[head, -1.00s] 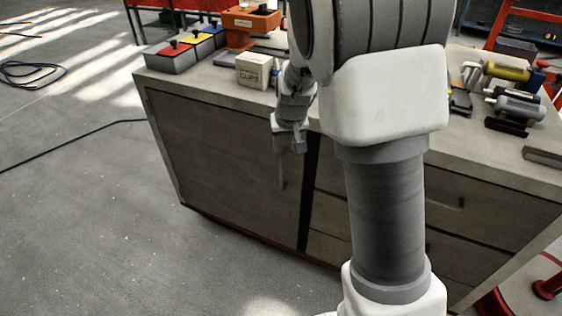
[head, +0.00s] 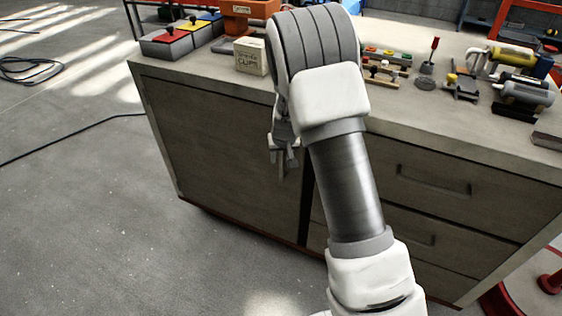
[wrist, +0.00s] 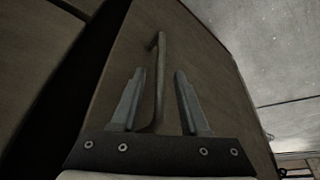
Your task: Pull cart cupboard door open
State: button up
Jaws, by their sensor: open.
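The cart cupboard door (head: 220,150) is the grey-brown panel on the left of the cart front. My gripper (wrist: 160,88) is open, with one finger on each side of the handle in that picture. I cannot tell whether either finger touches it. In the head view my gripper (head: 284,158) is in front of the door's upper right part and hides most of the handle.
Drawers with bar handles (head: 433,182) fill the cart's right side. The cart top (head: 440,120) holds a clips box (head: 251,56), coloured-lid boxes (head: 178,38) and tools. A black cable (head: 75,138) lies on the floor to the left. The floor before the door is clear.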

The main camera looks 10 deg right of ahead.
jog(key=shift+w+f, duration=0.25)
jog(key=shift+f, duration=0.3)
grip_shut()
dwell(1.1)
